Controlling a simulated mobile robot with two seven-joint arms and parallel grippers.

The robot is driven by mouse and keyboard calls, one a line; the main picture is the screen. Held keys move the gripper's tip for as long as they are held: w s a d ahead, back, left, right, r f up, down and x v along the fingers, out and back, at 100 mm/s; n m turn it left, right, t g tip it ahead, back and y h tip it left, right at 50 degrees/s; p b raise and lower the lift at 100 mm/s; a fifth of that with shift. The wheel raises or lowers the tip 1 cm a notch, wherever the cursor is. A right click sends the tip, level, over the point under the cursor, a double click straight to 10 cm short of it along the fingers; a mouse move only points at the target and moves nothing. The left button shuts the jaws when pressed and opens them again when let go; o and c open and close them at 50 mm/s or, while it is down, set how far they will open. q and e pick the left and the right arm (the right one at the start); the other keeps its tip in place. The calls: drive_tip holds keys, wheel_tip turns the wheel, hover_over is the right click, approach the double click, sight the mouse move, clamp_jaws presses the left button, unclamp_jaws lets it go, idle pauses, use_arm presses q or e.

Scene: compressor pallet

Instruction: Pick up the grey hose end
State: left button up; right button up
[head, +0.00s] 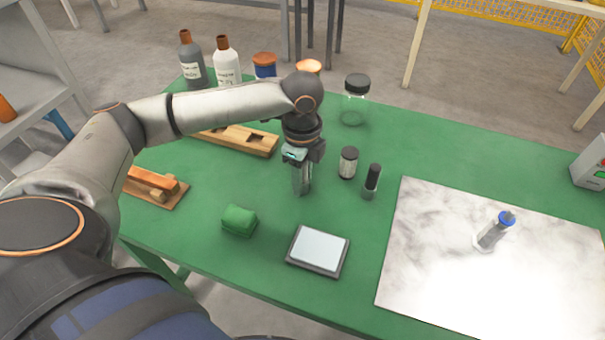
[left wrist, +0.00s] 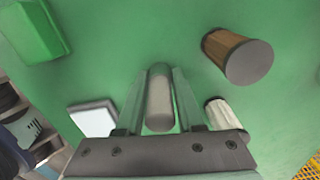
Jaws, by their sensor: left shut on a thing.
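My left gripper (head: 302,190) points down over the green table (head: 270,185), in the middle of the head view. In the left wrist view its two fingers (left wrist: 160,112) are shut on a light grey, round-ended cylinder, which I take as the grey hose end (left wrist: 159,104). It lies between the fingers, with table green beyond it. In the head view the fingers mostly hide it, and I cannot tell whether it touches the table. My right gripper is in neither view.
Right of the gripper stand a dark-lidded jar (head: 348,163) and a dark cylinder (head: 371,182). A green block (head: 239,220) and a pale-topped square pad (head: 318,249) lie nearer. A wooden rack (head: 240,139) and bottles stand behind. A marble board (head: 440,275) lies right.

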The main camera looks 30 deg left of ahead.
use_arm(q)
clamp_jaws()
drive_tip(key=shift+r, duration=0.1)
